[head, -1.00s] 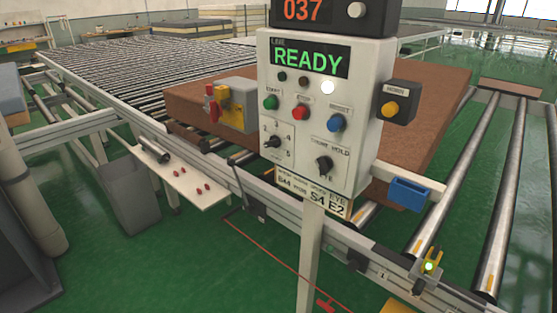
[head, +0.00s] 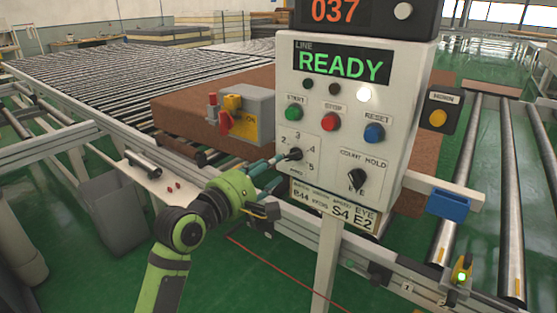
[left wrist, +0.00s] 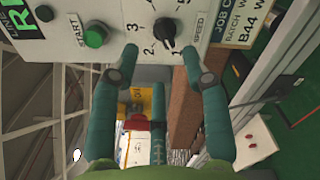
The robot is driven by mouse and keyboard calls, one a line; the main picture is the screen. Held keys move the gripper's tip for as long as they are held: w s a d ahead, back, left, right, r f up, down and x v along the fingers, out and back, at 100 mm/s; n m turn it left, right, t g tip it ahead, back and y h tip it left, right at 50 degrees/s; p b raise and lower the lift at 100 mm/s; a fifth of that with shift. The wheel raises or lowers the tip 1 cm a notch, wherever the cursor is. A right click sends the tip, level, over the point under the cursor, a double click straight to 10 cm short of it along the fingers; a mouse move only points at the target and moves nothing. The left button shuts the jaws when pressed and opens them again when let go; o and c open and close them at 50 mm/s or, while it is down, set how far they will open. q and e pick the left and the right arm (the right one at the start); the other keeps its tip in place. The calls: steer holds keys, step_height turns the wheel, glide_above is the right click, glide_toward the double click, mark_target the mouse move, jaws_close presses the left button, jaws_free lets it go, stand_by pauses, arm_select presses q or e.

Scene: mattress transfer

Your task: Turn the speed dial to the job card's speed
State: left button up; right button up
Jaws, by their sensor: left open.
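The speed dial (head: 294,154) is a black knob on the white control panel (head: 333,125), with numbers around it. My left gripper (head: 276,168) has come to the panel at the dial's lower left. In the left wrist view the dial (left wrist: 165,33) shows between the tips of my open left gripper (left wrist: 160,48), one finger on each side. A pale mark on the knob seems to face the 1; I cannot tell whether the fingers touch it. The job card (head: 333,208) below reads S4 E2. My right gripper is not in view.
Green start (head: 293,112), red stop (head: 330,121) and blue reset (head: 374,132) buttons sit above the dial. The count hold knob (head: 357,180) is to its right. A yellow-and-grey box (head: 244,115) stands behind. The display (head: 341,66) reads READY.

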mark_target(290, 156)
arm_select(q)
steer(key=shift+p+x, duration=0.4)
steer(key=shift+x, duration=3.05)
jaws_close()
